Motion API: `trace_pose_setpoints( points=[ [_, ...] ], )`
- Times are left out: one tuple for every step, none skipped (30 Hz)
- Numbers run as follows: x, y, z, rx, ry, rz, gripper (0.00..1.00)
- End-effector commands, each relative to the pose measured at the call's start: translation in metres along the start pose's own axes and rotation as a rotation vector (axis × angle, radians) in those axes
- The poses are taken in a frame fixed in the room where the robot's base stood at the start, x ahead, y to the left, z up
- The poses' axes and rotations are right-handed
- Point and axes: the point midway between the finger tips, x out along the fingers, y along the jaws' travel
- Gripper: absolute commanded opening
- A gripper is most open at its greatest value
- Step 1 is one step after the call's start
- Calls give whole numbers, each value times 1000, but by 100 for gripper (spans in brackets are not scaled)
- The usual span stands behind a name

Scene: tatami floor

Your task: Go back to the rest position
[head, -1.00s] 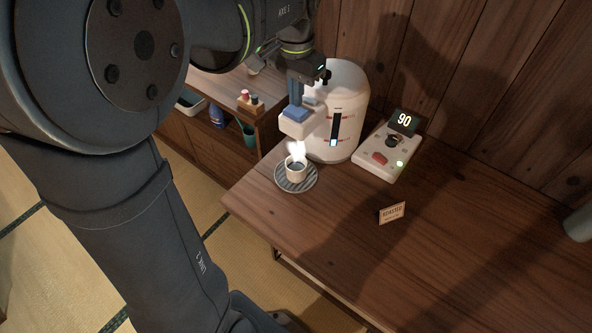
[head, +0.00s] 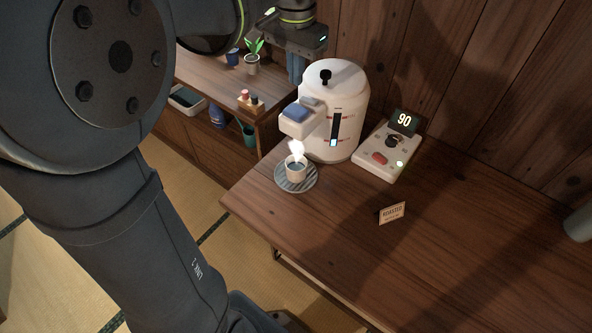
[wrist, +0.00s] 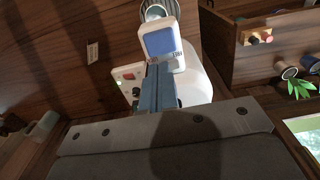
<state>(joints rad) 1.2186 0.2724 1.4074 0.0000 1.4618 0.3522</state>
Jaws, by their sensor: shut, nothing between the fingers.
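The fingers (wrist: 154,84) also show in the wrist view, pointing toward the dispenser's spout head. The dispenser has a blue push pad (head: 296,112) on its spout head, and this pad (wrist: 163,43) faces the wrist camera. A steaming cup (head: 295,170) stands upright on a grey striped saucer (head: 283,184) beneath the spout.
A control box (head: 372,160) with a dial, red switch and "90" display (head: 404,121) stands right of the dispenser. A small card (head: 392,213) stands on the wooden table (head: 330,240). A lower shelf unit (head: 205,70) at the back left holds a potted plant (head: 252,62) and bottles.

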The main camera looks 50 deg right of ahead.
Motion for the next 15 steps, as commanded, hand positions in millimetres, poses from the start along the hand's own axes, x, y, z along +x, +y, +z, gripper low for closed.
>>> trace_pose_setpoints(
  points=[
    [-2, 0, 0, 0, 1, 0, 0],
    [-3, 0, 0, 0, 1, 0, 0],
    [-4, 0, 0, 0, 1, 0, 0],
    [-4, 0, 0, 0, 0, 0, 0],
    [-4, 0, 0, 0, 0, 0, 0],
    [-4, 0, 0, 0, 0, 0, 0],
    [-4, 0, 0, 0, 0, 0, 0],
    [-4, 0, 0, 0, 0, 0, 0],
    [-4, 0, 0, 0, 0, 0, 0],
    [-4, 0, 0, 0, 0, 0, 0],
    [-3, 0, 0, 0, 0, 0, 0],
    [-2, 0, 0, 0, -1, 0, 0],
    [0, 0, 0, 0, -1, 0, 0],
    [2, 0, 0, 0, -2, 1, 0],
    [6, 0, 0, 0, -2, 1, 0]
  ],
)
